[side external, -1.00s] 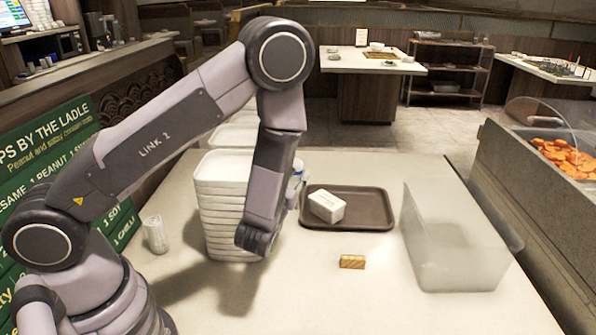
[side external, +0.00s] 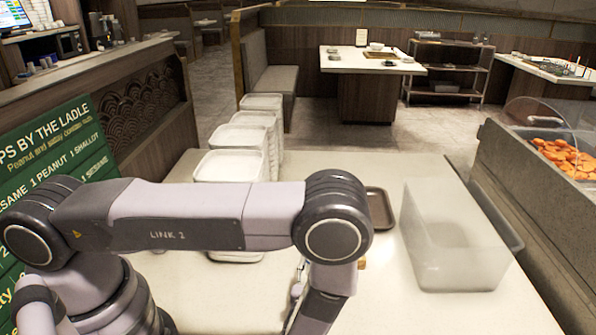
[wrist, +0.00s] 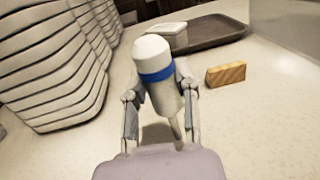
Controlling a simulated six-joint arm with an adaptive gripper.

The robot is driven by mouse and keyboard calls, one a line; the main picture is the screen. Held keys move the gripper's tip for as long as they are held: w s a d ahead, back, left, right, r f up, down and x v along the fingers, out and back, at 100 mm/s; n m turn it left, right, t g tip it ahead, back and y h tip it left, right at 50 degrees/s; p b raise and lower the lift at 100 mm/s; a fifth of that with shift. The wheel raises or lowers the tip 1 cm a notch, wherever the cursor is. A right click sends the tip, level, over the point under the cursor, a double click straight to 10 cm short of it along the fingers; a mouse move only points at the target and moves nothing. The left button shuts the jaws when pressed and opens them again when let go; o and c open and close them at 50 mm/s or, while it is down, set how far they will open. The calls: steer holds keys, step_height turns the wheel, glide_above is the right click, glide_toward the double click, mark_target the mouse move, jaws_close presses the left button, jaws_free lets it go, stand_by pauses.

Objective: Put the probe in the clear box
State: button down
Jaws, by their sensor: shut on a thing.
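The probe (wrist: 154,62) is a white, rounded cylinder with a blue band and a thin pale stem below. In the wrist view my gripper (wrist: 159,98) is shut on it, one finger on each side. The probe is tilted, with its white end away from the wrist. In the side view my arm hides the probe and most of my gripper. The clear box (side external: 455,245), frosted and see-through, stands at the right of the table; part of it also shows at the upper right of the wrist view (wrist: 285,28).
A dark tray (side external: 380,207) lies left of the clear box, with a white block (wrist: 165,38) on it. A small wooden block (wrist: 226,74) lies on the table near the gripper. Stacked white trays (wrist: 50,70) stand left. The table's front right is clear.

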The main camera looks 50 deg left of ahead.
steer(key=shift+f, duration=0.25)
steer(key=shift+f, duration=0.15)
steer(key=c, duration=0.8)
jaws_free()
